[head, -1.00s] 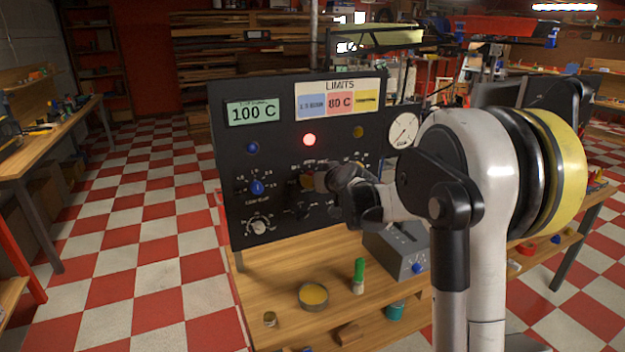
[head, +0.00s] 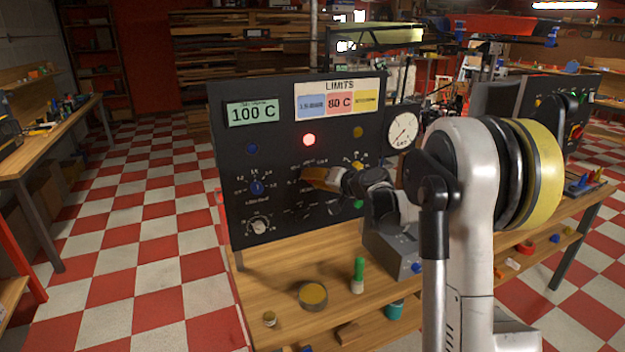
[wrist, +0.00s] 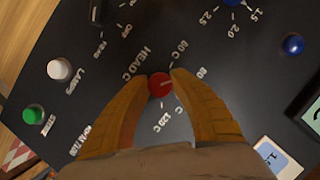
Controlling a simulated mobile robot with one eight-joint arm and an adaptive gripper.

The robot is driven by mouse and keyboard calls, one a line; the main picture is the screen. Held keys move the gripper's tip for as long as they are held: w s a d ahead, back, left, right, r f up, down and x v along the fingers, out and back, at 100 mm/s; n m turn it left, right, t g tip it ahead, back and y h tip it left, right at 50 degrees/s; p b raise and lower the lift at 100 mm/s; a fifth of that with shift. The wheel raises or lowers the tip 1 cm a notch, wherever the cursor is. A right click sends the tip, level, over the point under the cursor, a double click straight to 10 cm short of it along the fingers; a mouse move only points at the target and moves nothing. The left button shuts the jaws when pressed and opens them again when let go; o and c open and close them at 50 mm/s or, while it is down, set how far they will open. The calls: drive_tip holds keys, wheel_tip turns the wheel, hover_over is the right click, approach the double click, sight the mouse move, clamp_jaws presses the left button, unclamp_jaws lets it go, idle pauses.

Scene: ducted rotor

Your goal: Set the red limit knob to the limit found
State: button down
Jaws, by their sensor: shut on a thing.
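The red knob (wrist: 160,85) sits on the black panel (wrist: 130,45), between the two orange-brown fingers of my gripper (wrist: 159,80) in the wrist view. The fingers are shut on it from both sides. A pale mark on the knob points right, slightly up, toward a partly covered label that looks like 80. In the head view my gripper (head: 312,178) reaches the panel from the right, and the knob is hidden behind it. The LIMITS card (head: 338,99) has a red field reading 80 C. The green display (head: 251,112) reads 100 C.
A red lamp (head: 309,140) glows above. A blue knob (head: 257,188) and a white knob (head: 259,227) are to the left. White (wrist: 59,69) and green (wrist: 33,116) buttons stand apart from my fingers. The round gauge (head: 403,130) is near my arm.

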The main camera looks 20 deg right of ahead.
drive_tip(key=m+t+y+b, duration=0.1)
drive_tip(key=m, duration=0.2)
drive_tip(key=m+t+y+b, duration=0.1)
drive_tip(key=m, duration=0.2)
drive_tip(key=m+t+y+b, duration=0.1)
drive_tip(key=m, duration=0.2)
drive_tip(key=shift+f+m, duration=0.1)
drive_tip(key=shift+m, duration=0.2)
idle(0.5)
drive_tip(key=c, duration=1.1)
unclamp_jaws()
drive_tip(key=shift+o, duration=0.2)
drive_tip(key=v, duration=1.1)
drive_tip(key=shift+s+d+f, duration=0.15)
drive_tip(key=shift+s+d, duration=0.05)
drive_tip(key=shift+s, duration=0.2)
